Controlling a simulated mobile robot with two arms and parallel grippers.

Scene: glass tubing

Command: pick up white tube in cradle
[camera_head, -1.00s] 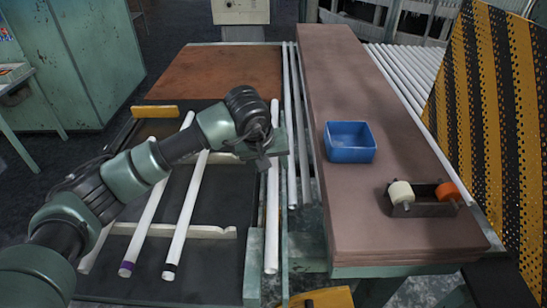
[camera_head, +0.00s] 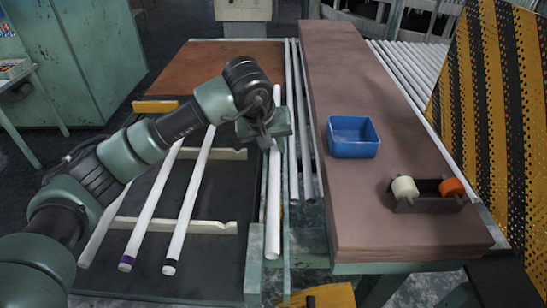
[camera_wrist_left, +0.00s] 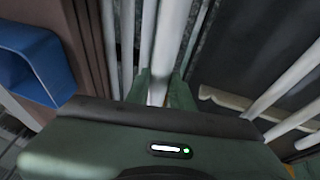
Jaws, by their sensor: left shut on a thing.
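A long white tube (camera_head: 273,205) runs lengthwise along the right edge of the dark table (camera_head: 215,255). My left gripper (camera_head: 270,142) is shut around its upper middle part, and the tube's near end appears raised clear of the table edge. In the left wrist view the two green fingers (camera_wrist_left: 160,90) close on either side of the white tube (camera_wrist_left: 172,35). The exact contact is partly hidden by the gripper body. My right gripper is not in view.
Several other white tubes (camera_head: 187,215) lie on pale notched supports (camera_head: 190,226) to the left. A brown bench (camera_head: 385,210) on the right bears a blue bin (camera_head: 353,148) and a tape dispenser (camera_head: 430,204). More rods (camera_head: 305,170) lie in the gap between.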

